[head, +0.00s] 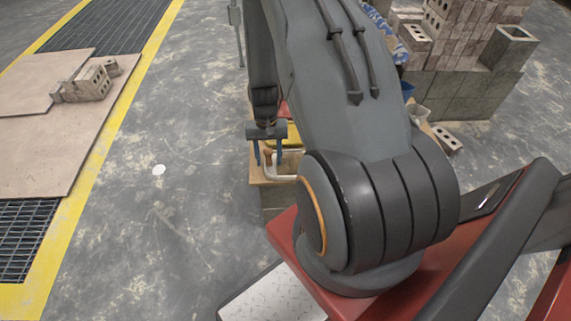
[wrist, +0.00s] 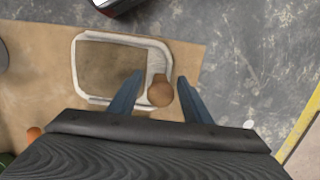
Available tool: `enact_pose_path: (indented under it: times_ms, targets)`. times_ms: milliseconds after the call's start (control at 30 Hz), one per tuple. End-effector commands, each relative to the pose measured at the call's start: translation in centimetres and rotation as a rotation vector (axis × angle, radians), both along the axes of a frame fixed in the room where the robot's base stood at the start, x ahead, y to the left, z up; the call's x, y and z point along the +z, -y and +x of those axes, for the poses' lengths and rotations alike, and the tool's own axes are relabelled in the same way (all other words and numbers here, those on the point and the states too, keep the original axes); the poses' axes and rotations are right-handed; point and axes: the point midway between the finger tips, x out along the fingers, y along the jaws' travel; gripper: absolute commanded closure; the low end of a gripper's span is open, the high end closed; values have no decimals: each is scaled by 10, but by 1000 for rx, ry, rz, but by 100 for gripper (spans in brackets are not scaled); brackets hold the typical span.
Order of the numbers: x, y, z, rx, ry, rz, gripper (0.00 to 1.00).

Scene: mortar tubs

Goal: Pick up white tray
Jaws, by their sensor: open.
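The white tray (wrist: 78,62) lies on a brown board (wrist: 30,40) in the wrist view. It has a pale rounded rim around a darker brown inside. A pale strip with a round brown knob (wrist: 160,94) is at its right side. My gripper (wrist: 160,80) is open, its two blue fingers on either side of the knob; I cannot tell whether they touch it. In the head view my gripper (head: 268,158) points down over the board, and the tray's pale edge (head: 283,177) shows partly, the rest hidden by my arm.
A yellow item (head: 291,143) is behind the gripper. Stacked blocks (head: 465,60) and a blue bucket (head: 407,90) stand at the back right. Brown sheets (head: 60,130) and bricks (head: 90,82) lie at the left. The grey floor between is mostly clear.

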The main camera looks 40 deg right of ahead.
Motion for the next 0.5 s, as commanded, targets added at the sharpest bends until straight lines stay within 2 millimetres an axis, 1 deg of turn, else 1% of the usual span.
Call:
enact_pose_path:
  times_ms: [100,133,367,400,500]
  targets:
    - [0,0,0,0,0,0,55]
    - [0,0,0,0,0,0,59]
    - [0,0,0,0,0,0,98]
    - [0,0,0,0,0,0,100]
    - [1,0,0,0,0,0,100]
